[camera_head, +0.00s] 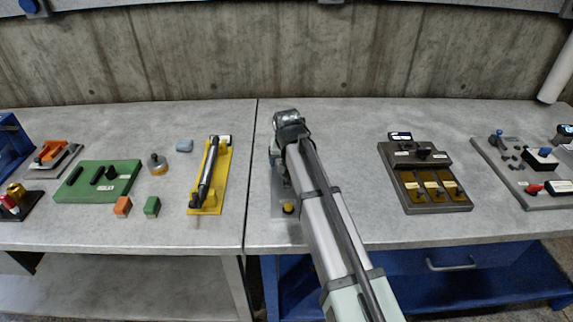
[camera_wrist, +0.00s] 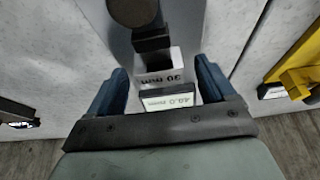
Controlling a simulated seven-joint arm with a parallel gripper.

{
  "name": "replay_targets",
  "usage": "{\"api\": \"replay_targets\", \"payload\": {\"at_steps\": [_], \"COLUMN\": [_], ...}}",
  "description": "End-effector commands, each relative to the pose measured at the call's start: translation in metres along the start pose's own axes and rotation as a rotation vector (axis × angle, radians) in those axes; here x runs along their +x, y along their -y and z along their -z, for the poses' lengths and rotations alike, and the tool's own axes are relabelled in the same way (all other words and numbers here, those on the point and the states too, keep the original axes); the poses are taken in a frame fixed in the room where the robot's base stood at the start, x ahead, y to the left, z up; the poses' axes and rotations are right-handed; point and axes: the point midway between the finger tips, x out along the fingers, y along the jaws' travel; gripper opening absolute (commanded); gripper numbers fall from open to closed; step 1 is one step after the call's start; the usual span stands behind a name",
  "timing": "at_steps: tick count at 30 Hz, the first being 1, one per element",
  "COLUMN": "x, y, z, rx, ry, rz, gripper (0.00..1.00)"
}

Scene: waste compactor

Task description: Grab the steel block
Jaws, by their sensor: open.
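In the wrist view, my gripper (camera_wrist: 164,72) is open, with one blue finger on each side of a small grey device. Between the fingers is a pale block-like piece (camera_wrist: 174,78) marked "30 mm", with a dark opening or dark part at its top. I cannot tell whether this is the steel block, or whether the fingers touch it. A small plate (camera_wrist: 168,99) with a "mm" reading sits just below it, close to my palm. A dark round cylinder (camera_wrist: 133,11) stands above it in the picture. In the head view my arm hides most of this device and my gripper.
A dark tray (camera_head: 410,204) stands right. Bare tabletop separates it from my arm.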

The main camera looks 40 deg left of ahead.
Motion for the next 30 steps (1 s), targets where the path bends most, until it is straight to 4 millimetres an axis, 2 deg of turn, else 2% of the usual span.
{"api": "replay_targets", "payload": {"at_steps": [6, 27, 30], "x": [0.0006, 0.0011, 0.0010], "y": [0.0000, 0.0000, 0.0000], "z": [0.0000, -0.0003, -0.0001], "rx": [0.000, 0.000, 0.000], "ry": [-0.001, 0.001, 0.000], "rz": [0.000, 0.000, 0.000], "gripper": [0.82, 0.15, 0.09]}}
